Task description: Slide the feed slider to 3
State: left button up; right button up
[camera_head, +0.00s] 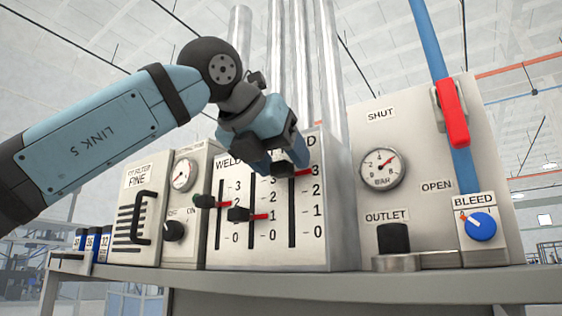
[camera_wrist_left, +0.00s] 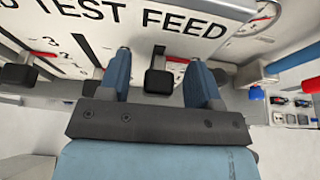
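The feed slider (camera_head: 283,168) is the rightmost of three on the white panel, its label partly hidden by my arm in the head view. Its red pointer is level with the 3 mark at the top of the scale. My left gripper (camera_head: 287,160) is at this knob. In the left wrist view, the black feed knob (camera_wrist_left: 158,80) sits between the two blue fingers of my left gripper (camera_wrist_left: 160,85), with a gap on each side, below the word FEED. The fingers are open. My right gripper is not in view.
A filter box (camera_head: 140,215) stands left.

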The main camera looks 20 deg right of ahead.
pick_arm(q)
jog(key=shift+f, duration=0.15)
jog(key=shift+s+a, duration=0.1)
jog(key=shift+a, duration=0.05)
jog(key=b+v, duration=0.3)
jog(key=v, duration=1)
jog(key=shift+r, duration=0.3)
jog(key=shift+s, duration=0.1)
